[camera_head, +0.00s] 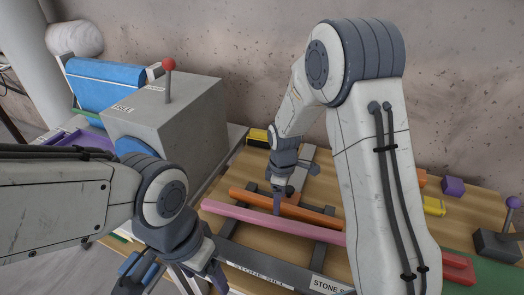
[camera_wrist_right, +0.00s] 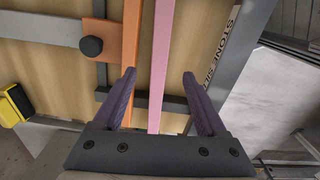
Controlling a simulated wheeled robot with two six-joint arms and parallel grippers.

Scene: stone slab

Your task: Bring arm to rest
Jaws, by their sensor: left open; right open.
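My right arm reaches over the wooden table (camera_head: 455,213) from the right in the head view. Its gripper (camera_head: 277,207) points down above the bars. In the right wrist view the right gripper (camera_wrist_right: 159,78) is open, and a pink bar (camera_wrist_right: 162,50) runs between its two purple fingers without being clamped. An orange bar (camera_wrist_right: 113,33) with a black knob lies beside it. Both the pink bar (camera_head: 265,222) and the orange bar (camera_head: 300,210) show in the head view. My left gripper (camera_head: 180,280) hangs low at the bottom left, open and partly cut off.
A grey block (camera_head: 170,115) with a red-knobbed lever (camera_head: 168,68) stands behind the left arm. A dark grey sill (camera_head: 260,272) edges the table front. A purple block (camera_head: 453,187) and a purple-knobbed lever box (camera_head: 500,243) sit at the right.

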